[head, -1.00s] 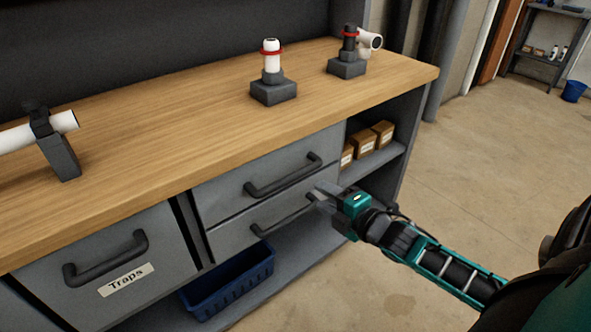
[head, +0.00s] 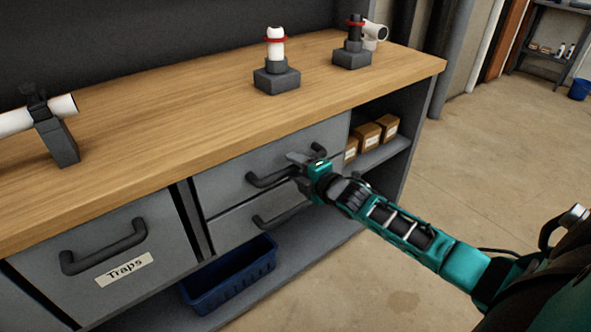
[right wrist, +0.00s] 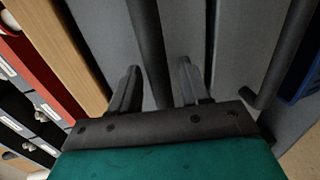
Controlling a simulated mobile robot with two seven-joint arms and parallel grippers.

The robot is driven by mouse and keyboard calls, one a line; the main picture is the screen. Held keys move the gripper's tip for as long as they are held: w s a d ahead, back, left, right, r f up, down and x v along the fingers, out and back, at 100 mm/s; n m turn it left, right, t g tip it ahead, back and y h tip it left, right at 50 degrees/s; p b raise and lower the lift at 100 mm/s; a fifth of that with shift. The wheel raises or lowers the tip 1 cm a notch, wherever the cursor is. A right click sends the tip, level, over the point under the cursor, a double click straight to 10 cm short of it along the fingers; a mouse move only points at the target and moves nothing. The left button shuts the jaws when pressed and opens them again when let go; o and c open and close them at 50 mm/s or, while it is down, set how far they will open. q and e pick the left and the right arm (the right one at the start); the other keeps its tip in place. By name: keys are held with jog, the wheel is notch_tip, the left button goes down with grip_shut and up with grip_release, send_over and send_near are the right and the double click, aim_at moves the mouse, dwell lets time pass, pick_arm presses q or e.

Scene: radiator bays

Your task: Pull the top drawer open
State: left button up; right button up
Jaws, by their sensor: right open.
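The top drawer (head: 225,187) is the upper of two grey drawers under the wooden worktop, and its front looks shut. Its dark bar handle (head: 264,180) is partly hidden by my right gripper (head: 303,159). The gripper reaches in from the right with its jaws at the handle's right part. In the right wrist view, the handle bar (right wrist: 148,45) runs between the two spread fingers of my right gripper (right wrist: 157,85), with gaps at the sides. My left gripper is not in view.
The lower drawer's handle (head: 270,219) lies just below. A drawer labelled Traps (head: 155,235) is at the left. A blue bin (head: 230,280) sits on the low shelf, and small boxes (head: 368,136) on the right shelf. Pipe fittings stand on the worktop (head: 190,120). The floor at right is clear.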

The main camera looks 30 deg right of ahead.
jog(key=shift+w+f, duration=0.1)
jog(key=shift+w, duration=0.25)
grip_shut()
dwell(0.3)
